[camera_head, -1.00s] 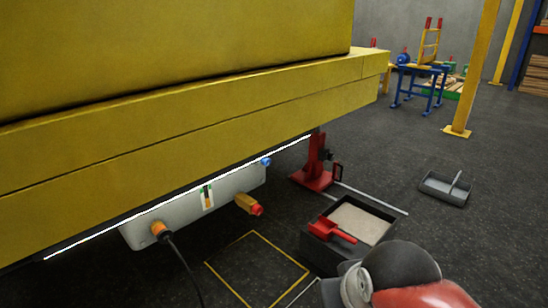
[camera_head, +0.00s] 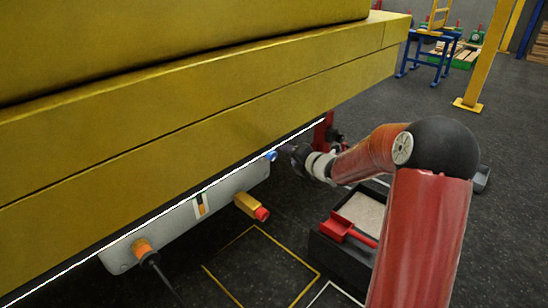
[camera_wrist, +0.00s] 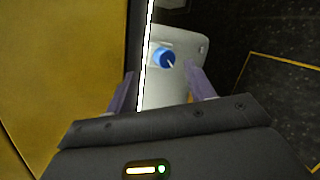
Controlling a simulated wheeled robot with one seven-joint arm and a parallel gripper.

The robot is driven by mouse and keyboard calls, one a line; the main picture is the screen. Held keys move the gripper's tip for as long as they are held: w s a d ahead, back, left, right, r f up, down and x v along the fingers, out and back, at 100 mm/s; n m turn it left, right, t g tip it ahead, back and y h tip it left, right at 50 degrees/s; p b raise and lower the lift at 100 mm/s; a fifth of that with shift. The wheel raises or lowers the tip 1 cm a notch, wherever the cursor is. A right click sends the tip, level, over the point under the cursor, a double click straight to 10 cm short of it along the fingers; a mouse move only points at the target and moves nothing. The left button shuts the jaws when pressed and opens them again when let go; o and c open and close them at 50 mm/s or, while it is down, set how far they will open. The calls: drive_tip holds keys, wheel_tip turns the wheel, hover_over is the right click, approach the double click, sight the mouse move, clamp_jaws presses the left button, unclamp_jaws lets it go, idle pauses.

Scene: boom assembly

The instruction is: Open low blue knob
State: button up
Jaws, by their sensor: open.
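The blue knob (camera_head: 271,155) sits at the far right end of a grey-white box (camera_head: 182,217) under the yellow boom. In the wrist view the blue knob (camera_wrist: 166,58) has a pale line on its face and lies ahead of my fingertips, roughly between them. My gripper (camera_wrist: 160,82) is open, with one purple finger on each side and nothing between them. In the head view my arm reaches in from the right, its end close to the knob; the fingers are too small there to judge contact.
The yellow boom (camera_head: 220,105) hangs over the box, and its edge is close to my left finger in the wrist view. A yellow fitting with a red tip (camera_head: 252,207) projects from the box. A sand tray (camera_head: 330,252) with a red scoop (camera_head: 345,231) stands below my arm.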

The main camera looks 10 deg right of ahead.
sight(275, 157)
drive_tip(key=w+a+f+n+y, duration=0.1)
drive_tip(key=w+n, duration=0.1)
drive_tip(key=w+a+f+n+y, duration=0.1)
drive_tip(key=w+f+n+y, duration=0.1)
drive_tip(key=w+a+f+n+t+y, duration=0.1)
drive_tip(key=w+n+y, duration=0.1)
drive_tip(key=w, duration=0.1)
drive_tip(key=shift+a+f+n+p, duration=0.3)
drive_tip(key=shift+a+f, duration=0.1)
drive_tip(key=shift+c, duration=0.4)
drive_tip(key=c, duration=0.9)
